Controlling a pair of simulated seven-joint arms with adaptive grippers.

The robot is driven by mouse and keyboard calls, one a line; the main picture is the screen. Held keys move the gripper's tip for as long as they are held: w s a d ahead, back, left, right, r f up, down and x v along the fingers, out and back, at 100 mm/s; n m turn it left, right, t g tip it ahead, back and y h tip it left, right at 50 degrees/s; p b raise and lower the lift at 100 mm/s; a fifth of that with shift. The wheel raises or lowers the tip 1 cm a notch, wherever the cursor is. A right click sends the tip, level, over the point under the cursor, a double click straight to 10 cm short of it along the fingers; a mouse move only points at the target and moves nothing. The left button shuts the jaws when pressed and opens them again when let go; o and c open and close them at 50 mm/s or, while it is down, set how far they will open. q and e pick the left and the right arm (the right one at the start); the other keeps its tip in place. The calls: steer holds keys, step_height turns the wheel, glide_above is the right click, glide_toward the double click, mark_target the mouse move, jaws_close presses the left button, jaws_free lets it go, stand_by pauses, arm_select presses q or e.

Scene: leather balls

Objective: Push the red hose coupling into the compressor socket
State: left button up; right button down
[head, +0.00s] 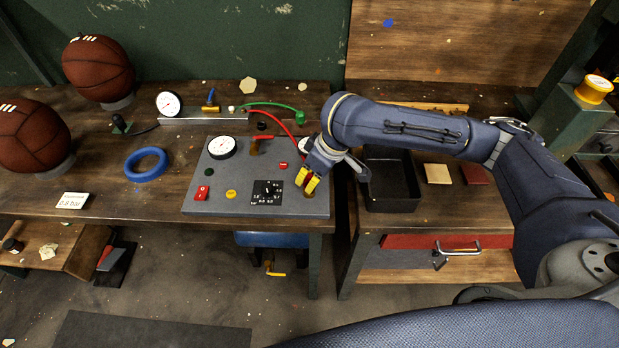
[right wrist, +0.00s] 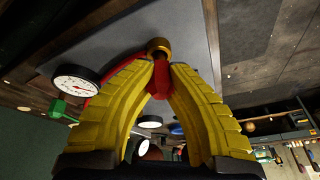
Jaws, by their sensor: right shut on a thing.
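The red hose coupling (right wrist: 161,80) is between the yellow fingers of my right gripper (head: 308,182), which also fill the right wrist view (right wrist: 162,72). The gripper is shut on it, pointing down at the right front of the grey compressor panel (head: 215,205). The brass socket (right wrist: 159,47) shows right at the coupling's tip in the right wrist view; the two meet in the picture, but I cannot tell how deep the coupling sits. In the head view the fingers mostly hide the coupling. The red hose (head: 283,121) arcs back from the gripper. My left gripper is not in view.
The panel carries a gauge (head: 222,147), a red switch (head: 202,193), a yellow button (head: 231,194) and a black dial plate (head: 267,193). A black tray (head: 392,200) stands close right of the gripper. A blue ring (head: 146,165) and two leather balls (head: 98,68) are left.

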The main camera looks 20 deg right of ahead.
steer(key=shift+f, duration=0.6)
stand_by(0.7)
steer(key=c, duration=1.3)
jaws_free()
steer(key=shift+c, duration=0.2)
steer(key=v, duration=1.2)
